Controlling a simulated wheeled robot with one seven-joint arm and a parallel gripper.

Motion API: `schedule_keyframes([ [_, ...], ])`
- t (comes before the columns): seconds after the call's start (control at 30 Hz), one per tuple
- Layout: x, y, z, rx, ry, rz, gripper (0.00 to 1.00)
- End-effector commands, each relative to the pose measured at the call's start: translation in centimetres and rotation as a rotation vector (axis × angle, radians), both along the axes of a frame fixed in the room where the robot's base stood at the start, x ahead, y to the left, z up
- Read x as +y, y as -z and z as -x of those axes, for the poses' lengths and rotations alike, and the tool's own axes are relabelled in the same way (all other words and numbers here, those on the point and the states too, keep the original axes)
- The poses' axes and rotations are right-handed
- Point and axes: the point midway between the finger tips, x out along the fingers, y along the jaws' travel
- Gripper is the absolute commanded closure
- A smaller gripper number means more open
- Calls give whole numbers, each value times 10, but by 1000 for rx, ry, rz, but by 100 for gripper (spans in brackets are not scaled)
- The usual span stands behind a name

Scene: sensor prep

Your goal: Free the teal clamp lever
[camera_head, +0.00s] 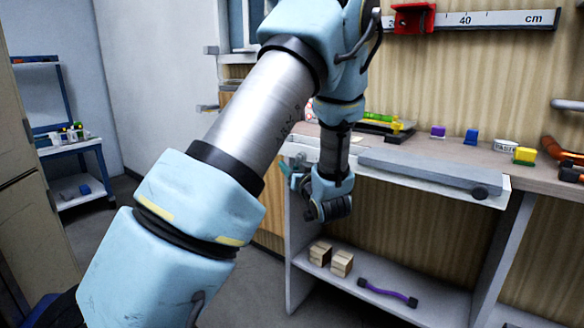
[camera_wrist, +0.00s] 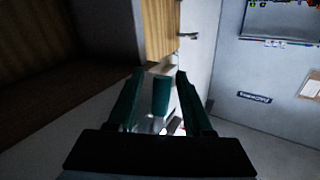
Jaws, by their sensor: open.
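The teal clamp lever (camera_wrist: 161,96) shows in the wrist view as a short upright teal bar between my two fingers. My gripper (camera_wrist: 158,76) is open around it, with a gap visible on each side. Below the lever is a pale, bright metallic patch, partly hidden by the gripper's dark palm. In the head view my gripper (camera_head: 294,175) is at the left front edge of the workbench. Small teal parts show there, but I cannot tell lever from fingers.
Wooden blocks (camera_head: 341,263) and a purple-handled tool (camera_head: 388,292) lie on the shelf below. A blue cart (camera_head: 75,145) stands far left.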

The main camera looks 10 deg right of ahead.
Motion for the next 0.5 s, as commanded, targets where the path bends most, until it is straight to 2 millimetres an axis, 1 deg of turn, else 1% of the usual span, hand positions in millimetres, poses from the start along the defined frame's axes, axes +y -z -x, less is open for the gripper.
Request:
schedule_keyframes([
  [0.1, 1, 0, -4, 0, -1, 0, 49],
  [0.33, 1, 0, -4, 0, 0, 0, 49],
  [0.5, 1, 0, -4, 0, 0, 0, 68],
])
